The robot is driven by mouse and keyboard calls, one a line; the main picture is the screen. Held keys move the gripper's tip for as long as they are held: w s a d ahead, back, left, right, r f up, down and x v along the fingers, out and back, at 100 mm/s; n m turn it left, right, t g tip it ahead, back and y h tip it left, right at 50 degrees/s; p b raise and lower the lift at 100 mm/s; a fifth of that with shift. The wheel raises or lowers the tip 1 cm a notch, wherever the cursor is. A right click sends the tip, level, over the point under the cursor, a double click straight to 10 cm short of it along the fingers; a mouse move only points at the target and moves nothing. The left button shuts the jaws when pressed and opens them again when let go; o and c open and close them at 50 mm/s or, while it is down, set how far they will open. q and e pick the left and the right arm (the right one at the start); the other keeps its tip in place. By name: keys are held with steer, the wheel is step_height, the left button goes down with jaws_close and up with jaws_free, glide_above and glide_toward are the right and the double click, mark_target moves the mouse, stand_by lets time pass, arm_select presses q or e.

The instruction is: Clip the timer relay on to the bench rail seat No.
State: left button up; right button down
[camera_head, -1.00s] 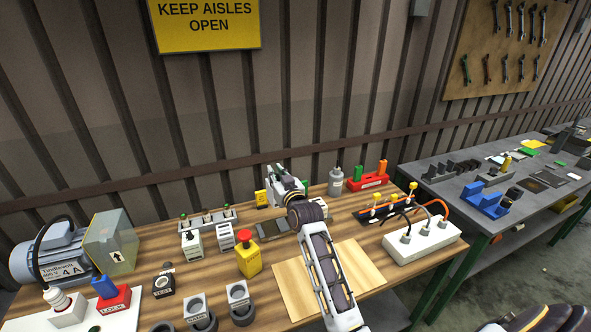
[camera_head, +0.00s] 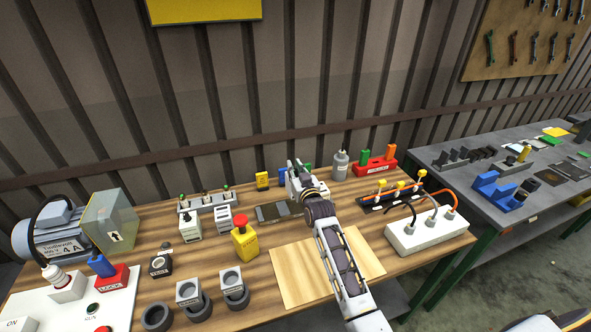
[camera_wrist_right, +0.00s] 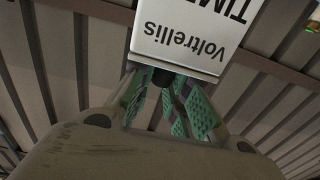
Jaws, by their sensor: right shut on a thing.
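The timer relay (camera_wrist_right: 183,35) is a white block lettered "Voltrellis" and "TIM…" in the right wrist view, where its upper part is cut off. My right gripper (camera_wrist_right: 170,90) is shut on its near end with green fingers. In the head view my right gripper (camera_head: 297,172) is over the back middle of the wooden bench; the relay cannot be made out there. A flat dark grey plate (camera_head: 278,212) lies on the bench just left of and nearer than the gripper. I cannot tell whether it is the rail seat. My left gripper is not in view.
White modules (camera_head: 190,226) and a yellow box with a red button (camera_head: 243,240) stand left of the plate. A pale board (camera_head: 300,272) lies in front. A red holder (camera_head: 374,166) and a white power strip (camera_head: 430,232) with cables are to the right.

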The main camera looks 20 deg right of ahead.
steer(key=shift+w+d, duration=0.1)
steer(key=shift+p, duration=0.3)
steer(key=shift+f, duration=0.25)
steer(key=shift+f+b, duration=0.7)
steer(key=shift+f, duration=0.1)
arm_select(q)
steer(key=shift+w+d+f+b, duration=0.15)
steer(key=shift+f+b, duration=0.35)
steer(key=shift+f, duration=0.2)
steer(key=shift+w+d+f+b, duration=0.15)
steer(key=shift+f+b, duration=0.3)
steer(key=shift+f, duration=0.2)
arm_select(e)
steer(key=shift+f, duration=1.75)
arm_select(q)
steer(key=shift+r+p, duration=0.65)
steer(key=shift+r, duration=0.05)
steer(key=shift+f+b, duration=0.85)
arm_select(e)
steer(key=shift+f, duration=1.4)
steer(key=c, duration=1.3)
jaws_free()
